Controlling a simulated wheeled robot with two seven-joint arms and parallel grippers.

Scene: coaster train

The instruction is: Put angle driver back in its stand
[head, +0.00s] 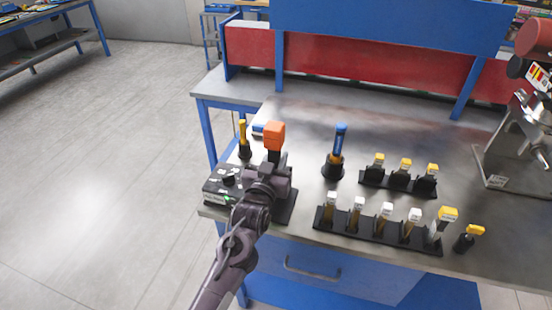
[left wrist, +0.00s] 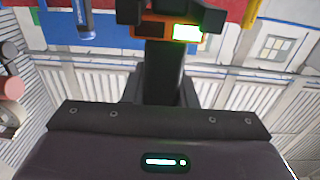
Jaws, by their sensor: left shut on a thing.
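My left gripper (head: 272,172) is at the left end of the workbench and is shut on a tool with an orange top (head: 274,135) and a dark shaft, which I take to be the angle driver. The tool stands roughly upright in the jaws. In the left wrist view the tool (left wrist: 166,70) rises dark from between the fingers, with an orange band and a lit green panel. A dark flat base (head: 286,211), perhaps its stand, shows partly beside and below the gripper. The gripper hides the tool's lower end, so I cannot tell whether it touches the base. My right gripper is not in view.
A black box (head: 222,188) sits just left of the gripper. A yellow-handled tool (head: 243,138) and a blue-topped driver (head: 338,150) stand close by. Racks of small tools (head: 380,232) fill the right front. A grey machine (head: 520,145) stands far right.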

